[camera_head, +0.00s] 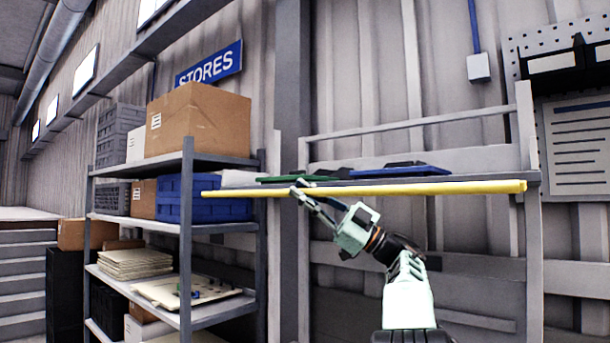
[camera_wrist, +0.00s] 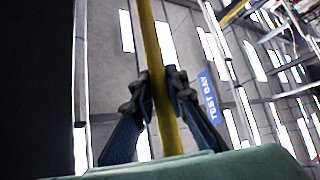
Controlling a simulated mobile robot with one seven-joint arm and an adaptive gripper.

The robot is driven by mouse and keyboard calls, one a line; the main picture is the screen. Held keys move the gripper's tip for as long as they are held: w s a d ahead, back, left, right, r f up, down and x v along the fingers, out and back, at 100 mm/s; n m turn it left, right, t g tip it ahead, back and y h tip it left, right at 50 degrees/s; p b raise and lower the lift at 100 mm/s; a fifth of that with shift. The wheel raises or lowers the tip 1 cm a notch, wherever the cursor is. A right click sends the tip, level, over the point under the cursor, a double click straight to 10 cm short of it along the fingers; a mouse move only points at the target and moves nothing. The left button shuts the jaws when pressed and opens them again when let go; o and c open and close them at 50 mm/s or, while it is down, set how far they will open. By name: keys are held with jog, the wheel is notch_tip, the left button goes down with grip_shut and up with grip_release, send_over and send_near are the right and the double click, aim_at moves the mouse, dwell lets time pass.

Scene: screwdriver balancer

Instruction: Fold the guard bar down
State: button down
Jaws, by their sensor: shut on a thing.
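The yellow guard bar (camera_head: 420,188) runs nearly level across the front of a grey frame in the head view, from the frame's right post to a free end near the blue crate. My gripper (camera_head: 302,187) meets the bar left of its middle, with my arm reaching up from below. In the wrist view the yellow bar (camera_wrist: 160,60) passes between the two dark fingers of my gripper (camera_wrist: 160,92), which are closed around it. The bar's pivot at the right post is too small to make out.
Behind the bar, a green item (camera_head: 285,179) and a blue item (camera_head: 400,170) lie on the frame's shelf. A grey shelf unit (camera_head: 187,230) with boxes and a blue crate (camera_head: 205,198) stands at left. The frame's right post (camera_head: 530,230) rises near the bar's right end.

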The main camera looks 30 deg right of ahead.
jog(key=n+g+p, duration=0.2)
jog(key=shift+w+d+f+n, duration=0.1)
jog(key=shift+f+n, duration=0.3)
jog(key=shift+d+f+n+g+p, duration=0.1)
jog(key=shift+f+n+g+p, duration=0.45)
jog(key=shift+n+g+p, duration=0.4)
jog(key=shift+f, duration=0.1)
jog(key=c, duration=1.9)
grip_release()
jog(key=v, duration=0.7)
jog(key=shift+d+f, duration=0.1)
jog(key=shift+d, duration=0.05)
